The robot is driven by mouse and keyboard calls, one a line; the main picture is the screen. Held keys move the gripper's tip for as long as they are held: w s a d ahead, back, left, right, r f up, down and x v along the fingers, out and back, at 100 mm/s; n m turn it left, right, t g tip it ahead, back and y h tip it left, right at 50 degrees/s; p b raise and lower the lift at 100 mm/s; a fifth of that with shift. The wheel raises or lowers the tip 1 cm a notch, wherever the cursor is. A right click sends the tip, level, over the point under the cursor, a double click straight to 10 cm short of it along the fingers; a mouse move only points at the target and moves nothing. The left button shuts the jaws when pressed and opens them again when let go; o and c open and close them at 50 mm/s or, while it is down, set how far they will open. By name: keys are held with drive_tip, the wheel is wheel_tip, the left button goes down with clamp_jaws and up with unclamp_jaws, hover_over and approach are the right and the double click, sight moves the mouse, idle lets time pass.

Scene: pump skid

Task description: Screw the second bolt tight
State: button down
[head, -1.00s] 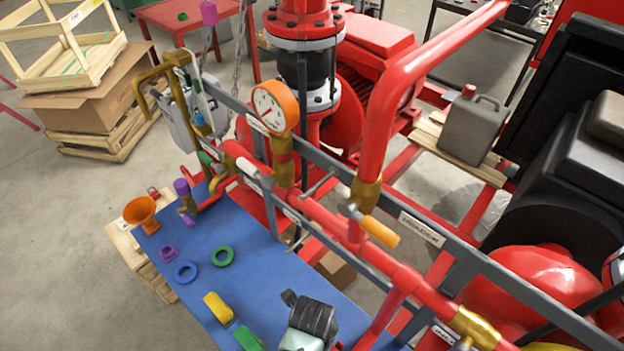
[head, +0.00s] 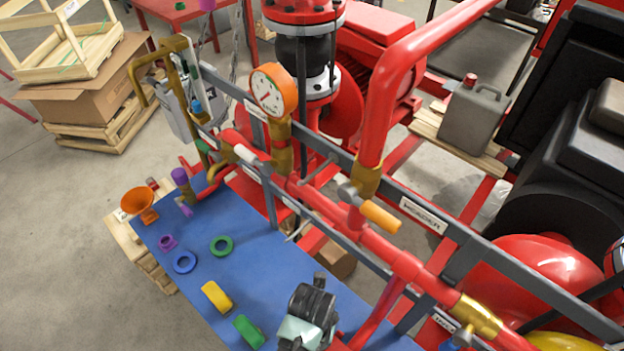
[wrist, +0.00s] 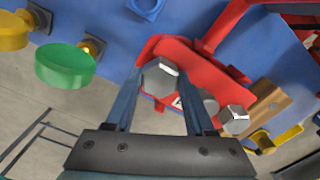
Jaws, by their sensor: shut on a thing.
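In the wrist view, my gripper (wrist: 160,84) has its fingers on both sides of a grey hex bolt head (wrist: 161,72) and is shut on it. This bolt stands at one end of a red bracket (wrist: 190,66) over the blue board. A second hex bolt head (wrist: 235,118) shows at the bracket's lower right, apart from my fingers. A rounder grey part (wrist: 208,103) lies between the two. I cannot tell how deep either bolt sits. In the head view, my wrist (head: 308,312) hides the bolts and most of the bracket.
A green knob (wrist: 65,66) and a yellow knob (wrist: 12,32) stand left of my gripper. A blue ring (head: 184,262), a green ring (head: 221,245) and an orange funnel (head: 140,203) are farther off on the blue board (head: 270,272). Red pipework (head: 330,212) runs close on the right.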

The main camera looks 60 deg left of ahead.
drive_tip(key=shift+c, duration=0.9)
unclamp_jaws()
wheel_tip(320, 180, up, 13)
